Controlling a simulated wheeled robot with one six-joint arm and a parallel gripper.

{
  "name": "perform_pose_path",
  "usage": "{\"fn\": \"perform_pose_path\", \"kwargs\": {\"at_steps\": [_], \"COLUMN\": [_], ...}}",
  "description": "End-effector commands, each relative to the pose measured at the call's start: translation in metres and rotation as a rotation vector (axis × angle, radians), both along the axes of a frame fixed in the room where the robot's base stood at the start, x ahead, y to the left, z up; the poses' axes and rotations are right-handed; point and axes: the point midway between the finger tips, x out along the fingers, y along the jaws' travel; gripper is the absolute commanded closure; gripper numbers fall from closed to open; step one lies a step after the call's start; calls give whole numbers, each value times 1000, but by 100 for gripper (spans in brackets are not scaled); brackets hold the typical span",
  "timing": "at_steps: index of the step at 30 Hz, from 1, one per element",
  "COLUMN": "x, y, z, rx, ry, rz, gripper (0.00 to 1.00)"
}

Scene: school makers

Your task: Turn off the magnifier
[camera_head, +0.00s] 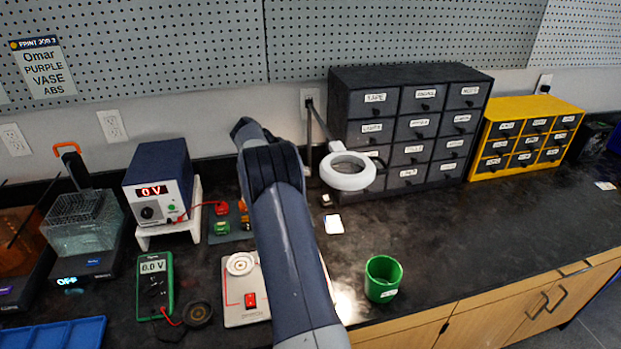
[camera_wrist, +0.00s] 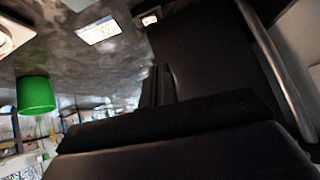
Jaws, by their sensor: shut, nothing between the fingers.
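The magnifier (camera_head: 348,171) is a white ring lamp on a thin jointed arm, in front of the dark drawer cabinet in the head view. I cannot tell if its ring is lit. A small dark and white piece (camera_head: 326,200) sits on the counter below it; it also shows in the wrist view (camera_wrist: 149,19), and I cannot tell if it is a switch. My gripper (camera_wrist: 160,86) is shut and empty, seen dark and close in the wrist view. In the head view my arm reaches toward the wall, left of the magnifier, and hides the gripper's fingertips.
A white card (camera_head: 333,224) lies nearby. A green cup (camera_head: 383,279) stands at the counter's front. A white plate device with a red switch (camera_head: 250,299) is partly behind my arm. A power supply (camera_head: 160,185) and green multimeter (camera_head: 154,286) stand left.

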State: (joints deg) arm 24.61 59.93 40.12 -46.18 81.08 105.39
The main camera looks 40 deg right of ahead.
Motion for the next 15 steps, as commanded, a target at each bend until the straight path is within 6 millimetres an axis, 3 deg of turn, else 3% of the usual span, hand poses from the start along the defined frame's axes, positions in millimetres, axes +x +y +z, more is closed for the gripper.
{"fn": "perform_pose_path", "kwargs": {"at_steps": [15], "x": [-25], "y": [-62], "z": [-73], "rx": [5], "ry": [5], "rz": [2], "gripper": [100]}}
